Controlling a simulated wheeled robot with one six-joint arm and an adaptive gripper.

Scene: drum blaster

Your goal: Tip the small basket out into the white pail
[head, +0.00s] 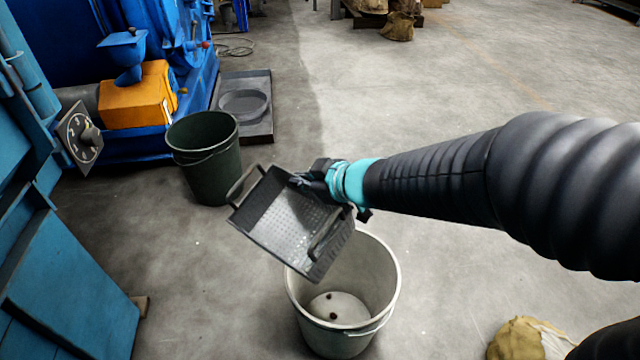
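The small basket (283,222) is a dark grey perforated tray with a raised handle at each end. It hangs tilted in the air above the white pail, its lower corner over the pail's left rim. Its perforated inside faces the camera and looks empty. My gripper (318,181) is at the basket's upper right edge and appears shut on it; the fingertips are partly hidden. The white pail (378,290) stands upright on the floor below. A few small dark pieces (332,314) lie on its bottom. The basket hides part of the pail's back left rim.
A dark green bucket (207,160) stands behind and left of the basket. A blue machine (140,110) with an orange part and a dial fills the left. A grey tray (245,105) lies behind the bucket. A sack (525,340) lies at front right.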

